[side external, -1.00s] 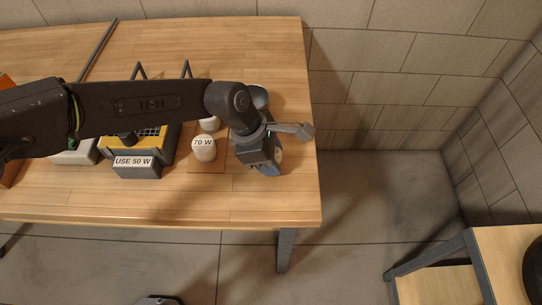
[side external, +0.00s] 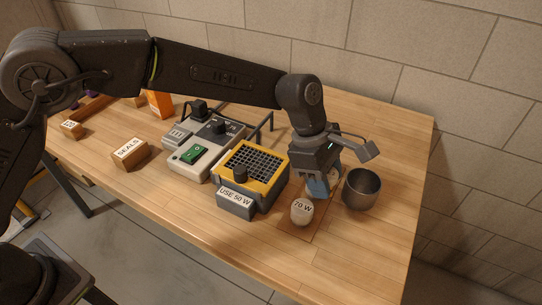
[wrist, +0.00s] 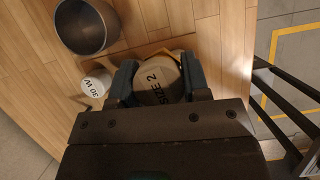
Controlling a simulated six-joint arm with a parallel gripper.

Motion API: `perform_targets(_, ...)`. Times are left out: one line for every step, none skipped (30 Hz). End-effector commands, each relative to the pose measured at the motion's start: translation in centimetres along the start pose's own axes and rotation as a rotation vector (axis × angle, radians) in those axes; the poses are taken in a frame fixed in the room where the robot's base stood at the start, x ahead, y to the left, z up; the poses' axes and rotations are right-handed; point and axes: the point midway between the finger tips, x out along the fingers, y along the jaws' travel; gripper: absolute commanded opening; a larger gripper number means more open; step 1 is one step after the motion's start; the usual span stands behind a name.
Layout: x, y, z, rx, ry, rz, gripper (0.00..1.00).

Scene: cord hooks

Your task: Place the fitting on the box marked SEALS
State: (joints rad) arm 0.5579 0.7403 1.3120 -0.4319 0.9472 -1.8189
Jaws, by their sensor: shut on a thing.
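The box marked SEALS (side external: 130,154), a small brown block, sits at the left of the table.
A metal cup (side external: 361,188) stands close right of my gripper. A yellow-framed grid unit (side external: 250,167), a USE 50 W box (side external: 235,203) and a grey switch unit (side external: 203,150) stand toward SEALS.

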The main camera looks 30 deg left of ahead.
Motion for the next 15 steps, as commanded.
perform_targets(-0.1,0.0,0.0,0.000,0.000,0.000,0.17)
perform_targets(-0.1,0.0,-0.1,0.000,0.000,0.000,0.17)
perform_targets(-0.1,0.0,-0.1,0.000,0.000,0.000,0.17)
perform_targets(-0.2,0.1,-0.1,0.000,0.000,0.000,0.17)
perform_targets(-0.2,0.1,-0.3,-0.001,0.000,0.000,0.17)
perform_targets(-0.4,0.3,-0.6,-0.001,0.000,0.001,0.17)
perform_targets(-0.6,0.5,-1.0,-0.002,-0.001,0.001,0.17)
perform_targets(-0.9,0.7,-1.5,-0.001,-0.001,0.001,0.17)
perform_targets(-1.3,1.1,-2.5,-0.002,-0.001,0.001,0.17)
perform_targets(-1.8,1.5,-3.3,0.000,-0.001,0.000,0.17)
perform_targets(-2.3,1.8,-4.3,0.000,-0.001,0.000,0.17)
perform_targets(-3.1,2.3,-5.8,0.003,-0.001,-0.001,0.17)
perform_targets(-3.7,2.7,-7.1,0.005,0.000,-0.002,0.17)
perform_targets(-4.3,3.0,-8.4,0.007,0.000,-0.003,0.17)
perform_targets(-5.3,3.4,-10.3,0.012,0.000,-0.004,0.17)
